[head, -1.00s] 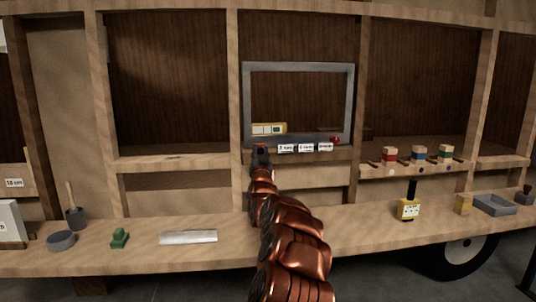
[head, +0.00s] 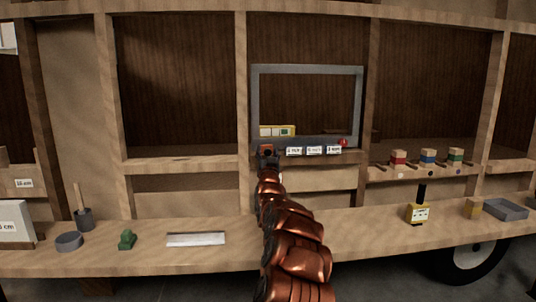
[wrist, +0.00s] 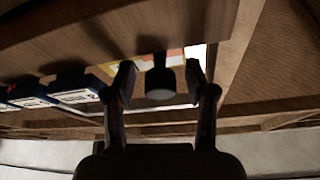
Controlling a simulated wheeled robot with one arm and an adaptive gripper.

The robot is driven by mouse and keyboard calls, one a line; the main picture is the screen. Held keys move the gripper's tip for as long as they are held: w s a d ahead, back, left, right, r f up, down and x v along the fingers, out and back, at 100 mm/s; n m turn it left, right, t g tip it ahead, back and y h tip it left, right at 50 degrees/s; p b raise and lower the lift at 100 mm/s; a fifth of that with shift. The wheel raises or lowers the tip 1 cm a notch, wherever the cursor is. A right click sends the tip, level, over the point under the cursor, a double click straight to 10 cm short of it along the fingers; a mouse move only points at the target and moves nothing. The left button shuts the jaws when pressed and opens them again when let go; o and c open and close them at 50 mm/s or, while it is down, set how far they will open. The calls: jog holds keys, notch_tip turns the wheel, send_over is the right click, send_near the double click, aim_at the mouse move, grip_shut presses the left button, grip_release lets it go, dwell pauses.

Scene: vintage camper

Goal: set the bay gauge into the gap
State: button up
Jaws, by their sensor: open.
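My gripper (head: 267,152) is at the left end of the grey window frame's lower edge. In the wrist view my gripper (wrist: 163,85) is open, with a dark round knob (wrist: 160,84) between its fingertips; contact cannot be told. A yellow and red piece (wrist: 146,62) shows behind the knob. A yellow strip with pale tiles (head: 277,131) stands inside the grey frame (head: 257,100). A yellow block with a white face and black handle (head: 417,213) stands on the counter. I cannot tell which of these is the bay gauge.
Labelled tags (head: 314,150) line the ledge right of my gripper; blue-edged tags (wrist: 78,90) sit close left in the wrist view. A red knob (head: 343,142) is on the frame. A pale bar (head: 196,239) and a green piece (head: 127,239) lie on the counter (head: 350,232).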

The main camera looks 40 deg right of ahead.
jog(key=shift+s+a, duration=0.1)
jog(key=shift+s, duration=0.05)
jog(key=v, duration=1.1)
jog(key=shift+s+a+f, duration=0.2)
jog(key=shift+s, duration=0.1)
dwell(0.4)
dwell(0.5)
